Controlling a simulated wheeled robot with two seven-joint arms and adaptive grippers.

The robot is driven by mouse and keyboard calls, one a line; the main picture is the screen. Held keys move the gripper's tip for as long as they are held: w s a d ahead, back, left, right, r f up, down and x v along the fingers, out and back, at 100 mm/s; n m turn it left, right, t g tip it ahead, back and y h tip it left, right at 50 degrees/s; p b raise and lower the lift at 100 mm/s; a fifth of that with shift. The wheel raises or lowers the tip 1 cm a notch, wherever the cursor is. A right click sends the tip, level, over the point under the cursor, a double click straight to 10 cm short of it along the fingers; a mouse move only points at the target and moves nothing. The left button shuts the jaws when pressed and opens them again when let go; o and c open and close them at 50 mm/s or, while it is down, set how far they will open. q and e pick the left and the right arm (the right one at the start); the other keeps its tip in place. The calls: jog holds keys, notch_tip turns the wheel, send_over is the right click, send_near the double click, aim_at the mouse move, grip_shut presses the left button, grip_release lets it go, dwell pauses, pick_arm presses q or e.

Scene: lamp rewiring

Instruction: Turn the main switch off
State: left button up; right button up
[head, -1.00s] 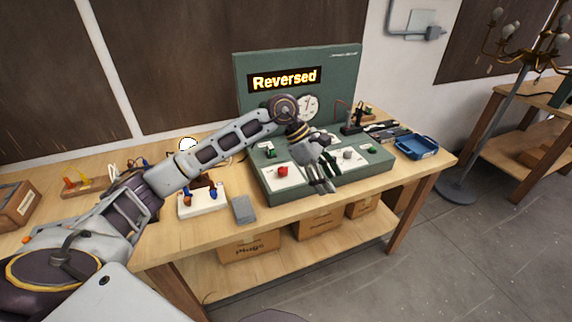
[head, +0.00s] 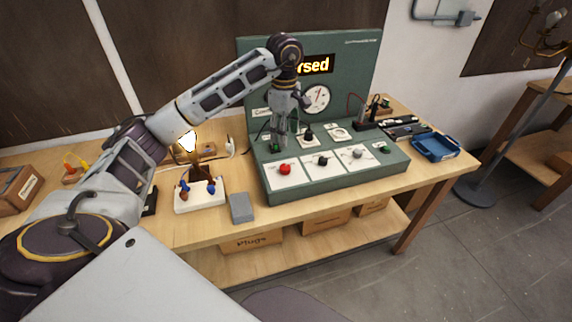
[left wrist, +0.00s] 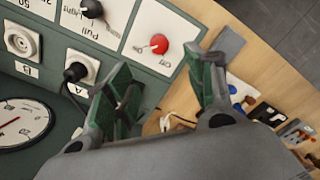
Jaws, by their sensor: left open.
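The red rotary knob (head: 285,169) sits on a white plate at the front left of the green test console (head: 345,178). My left gripper (head: 279,142) points down over the console's left part, behind the red knob. In the left wrist view my left gripper (left wrist: 165,88) has its fingers spread, with nothing between them. The knob lies just beyond the fingertips, apart from them. My right gripper is out of view.
A display (head: 318,65), partly hidden by my arm, shows "rsed". A blue tray (head: 436,147) lies right.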

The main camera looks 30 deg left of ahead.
aim_at(285, 166)
pick_arm(q)
notch_tip(285, 166, down, 14)
jog(key=shift+w+p, duration=0.1)
jog(key=shift+p, duration=0.65)
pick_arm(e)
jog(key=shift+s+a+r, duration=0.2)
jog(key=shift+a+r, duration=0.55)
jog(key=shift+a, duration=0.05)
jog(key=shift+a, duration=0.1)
pick_arm(q)
jog(key=shift+c, duration=1.2)
jog(key=c, duration=0.8)
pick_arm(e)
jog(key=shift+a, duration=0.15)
